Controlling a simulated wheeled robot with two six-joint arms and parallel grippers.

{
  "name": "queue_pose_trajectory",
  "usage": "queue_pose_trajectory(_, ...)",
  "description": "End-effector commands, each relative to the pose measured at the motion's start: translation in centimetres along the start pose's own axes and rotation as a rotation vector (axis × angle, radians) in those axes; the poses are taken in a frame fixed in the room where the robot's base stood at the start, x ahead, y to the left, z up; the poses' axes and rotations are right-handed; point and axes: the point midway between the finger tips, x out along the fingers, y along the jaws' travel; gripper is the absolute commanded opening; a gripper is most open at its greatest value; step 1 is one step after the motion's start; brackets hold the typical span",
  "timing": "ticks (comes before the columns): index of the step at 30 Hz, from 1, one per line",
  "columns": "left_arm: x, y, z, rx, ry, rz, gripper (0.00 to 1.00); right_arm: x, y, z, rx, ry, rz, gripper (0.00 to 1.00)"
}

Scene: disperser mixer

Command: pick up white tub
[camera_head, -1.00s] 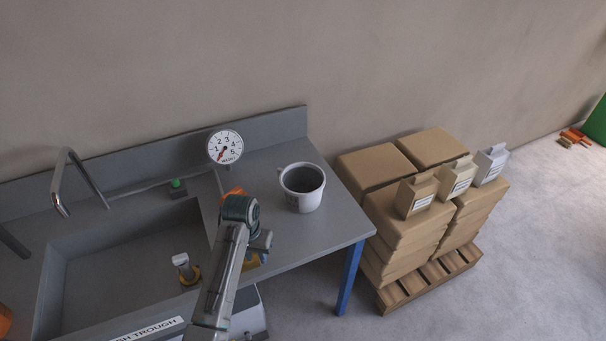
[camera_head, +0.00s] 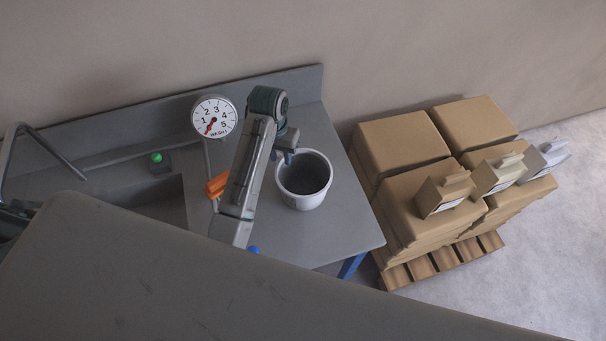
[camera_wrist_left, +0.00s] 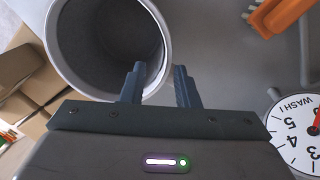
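The white tub (camera_head: 309,202) stands upright on the grey counter, open at the top with a grey inside. In the left wrist view its rim and wall (camera_wrist_left: 61,66) fill the upper left. My left gripper (camera_head: 287,157) reaches the tub's left rim in the head view. In the left wrist view, the gripper (camera_wrist_left: 159,85) is open, with one finger over the tub's mouth and the other just outside the rim. I cannot tell whether either finger touches the wall. My right gripper is not in view.
A round wash dial (camera_head: 214,117) and an orange brush (camera_head: 216,185) are left of the tub. A green button (camera_head: 156,158) sits by the sink. Stacked brown sacks (camera_head: 403,145) on a pallet stand right of the counter. A large grey surface blocks the lower foreground.

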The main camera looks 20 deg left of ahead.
Motion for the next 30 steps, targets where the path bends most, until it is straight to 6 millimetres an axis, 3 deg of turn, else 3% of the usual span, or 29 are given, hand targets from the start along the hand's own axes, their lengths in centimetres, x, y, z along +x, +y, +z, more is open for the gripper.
queue_pose_trajectory(3, 1.8, 0.0, 0.1, 0.000, -0.004, 0.000, 0.28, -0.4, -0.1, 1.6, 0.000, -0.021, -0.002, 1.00)
queue_pose_trajectory(6, 2.8, 0.0, 0.0, 0.000, -0.002, 0.000, 0.28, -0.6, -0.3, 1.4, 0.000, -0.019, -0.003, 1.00)
queue_pose_trajectory(11, 3.8, 0.0, 0.1, 0.000, -0.003, 0.000, 0.28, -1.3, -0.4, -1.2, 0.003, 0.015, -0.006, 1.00)
queue_pose_trajectory(16, 6.1, -0.1, 0.4, 0.000, -0.005, 0.000, 0.28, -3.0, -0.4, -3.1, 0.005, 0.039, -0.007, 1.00)
queue_pose_trajectory(21, 8.1, -0.2, 0.3, 0.000, -0.001, 0.000, 0.28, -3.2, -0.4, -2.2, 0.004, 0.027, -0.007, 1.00)
queue_pose_trajectory(29, 8.5, -0.2, 0.3, 0.000, 0.000, 0.000, 0.28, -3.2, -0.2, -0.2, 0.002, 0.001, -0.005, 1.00)
queue_pose_trajectory(30, 8.5, -0.2, 0.3, 0.000, 0.000, 0.000, 0.20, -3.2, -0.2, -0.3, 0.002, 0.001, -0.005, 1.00)
